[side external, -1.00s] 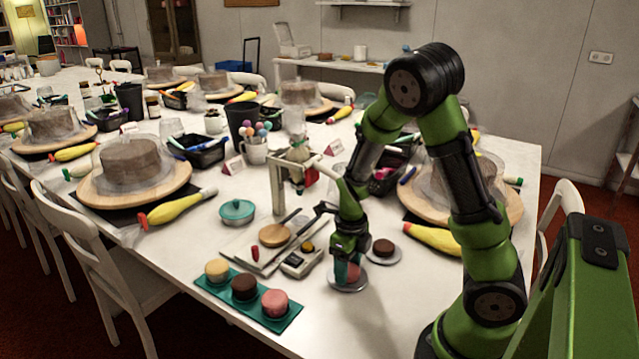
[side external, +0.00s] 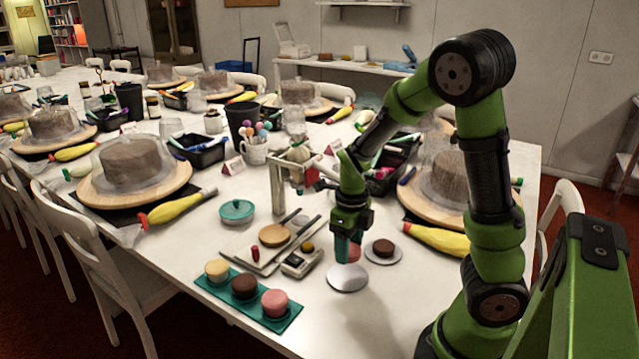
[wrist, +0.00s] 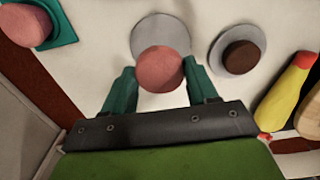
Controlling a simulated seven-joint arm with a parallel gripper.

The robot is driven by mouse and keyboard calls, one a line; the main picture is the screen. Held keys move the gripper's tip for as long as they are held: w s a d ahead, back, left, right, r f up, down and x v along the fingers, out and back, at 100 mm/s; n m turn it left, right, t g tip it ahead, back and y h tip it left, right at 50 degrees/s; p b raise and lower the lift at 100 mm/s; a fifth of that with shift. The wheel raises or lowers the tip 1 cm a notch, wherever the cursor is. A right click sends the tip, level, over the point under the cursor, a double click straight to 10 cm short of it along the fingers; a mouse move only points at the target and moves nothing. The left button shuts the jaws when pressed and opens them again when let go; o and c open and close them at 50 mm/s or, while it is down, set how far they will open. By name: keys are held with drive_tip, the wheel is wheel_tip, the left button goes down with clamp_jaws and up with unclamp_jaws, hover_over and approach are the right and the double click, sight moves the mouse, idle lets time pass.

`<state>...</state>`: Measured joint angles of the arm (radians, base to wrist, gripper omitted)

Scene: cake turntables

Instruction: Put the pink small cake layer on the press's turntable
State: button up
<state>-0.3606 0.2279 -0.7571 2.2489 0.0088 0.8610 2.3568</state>
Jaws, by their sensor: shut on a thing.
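My gripper (side external: 347,252) is shut on a pink small cake layer (side external: 354,254), mostly hidden by the fingers in the side view. In the wrist view the layer (wrist: 160,69) sits between both fingertips. They hold it above a bare silver round plate (side external: 347,279). The press (side external: 278,188) looks like a pale upright frame with a red part, left of my gripper. A small round wooden turntable (side external: 273,235) lies on a light board in front of it, and its top looks empty.
A teal tray (side external: 228,296) at front left holds yellow, brown and pink (side external: 274,303) cakes. A brown cake (side external: 383,247) sits on a plate to the right. A small scale-like device (side external: 301,262) lies between turntable and gripper.

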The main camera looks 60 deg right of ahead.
drive_tip(key=shift+r, duration=0.5)
